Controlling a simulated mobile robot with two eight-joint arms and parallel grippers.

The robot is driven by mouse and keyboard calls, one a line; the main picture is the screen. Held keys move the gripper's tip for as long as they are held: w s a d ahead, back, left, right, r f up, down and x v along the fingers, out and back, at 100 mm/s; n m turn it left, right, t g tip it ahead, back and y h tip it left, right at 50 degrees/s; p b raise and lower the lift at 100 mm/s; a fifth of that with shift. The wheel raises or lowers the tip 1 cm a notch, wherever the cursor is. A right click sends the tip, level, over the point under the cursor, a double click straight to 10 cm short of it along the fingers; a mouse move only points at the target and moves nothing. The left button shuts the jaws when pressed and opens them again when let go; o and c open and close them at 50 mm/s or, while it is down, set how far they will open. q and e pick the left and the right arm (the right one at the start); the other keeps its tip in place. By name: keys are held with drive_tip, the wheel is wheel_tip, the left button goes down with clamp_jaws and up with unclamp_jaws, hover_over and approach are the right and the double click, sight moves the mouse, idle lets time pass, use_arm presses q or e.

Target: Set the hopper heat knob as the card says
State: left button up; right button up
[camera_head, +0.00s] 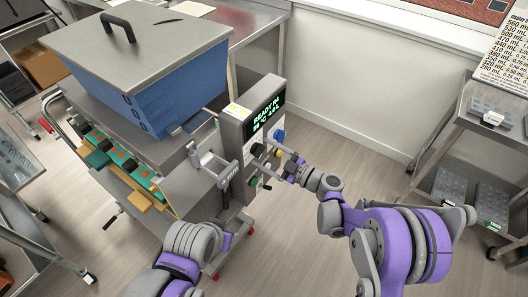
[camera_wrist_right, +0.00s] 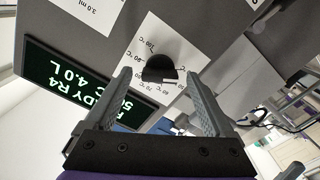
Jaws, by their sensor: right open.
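The hopper heat knob (camera_wrist_right: 160,68) is black and round on a white dial plate (camera_wrist_right: 143,52) with temperature marks in °C. Its pointer direction is too small to read surely. My right gripper (camera_wrist_right: 162,82) is open, with one finger on each side of the knob in the right wrist view; contact is not clear. In the head view my right gripper (camera_head: 272,155) is at the front of the control box (camera_head: 232,128). The green display (camera_head: 268,112) reads READY and about 50 °C, 4.0 L. My left arm shows at the bottom, but its gripper cannot be made out.
The blue hopper (camera_head: 160,88) with a grey lid (camera_head: 135,38) stands on the depositor. A blue knob (camera_head: 280,135) is close to my right gripper. A poster with ml values (camera_head: 505,55) and a rack are at right.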

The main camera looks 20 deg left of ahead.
drive_tip(key=shift+w+a, duration=0.15)
drive_tip(key=shift+a, duration=0.25)
drive_tip(key=shift+c, duration=0.3)
drive_tip(key=c, duration=1.3)
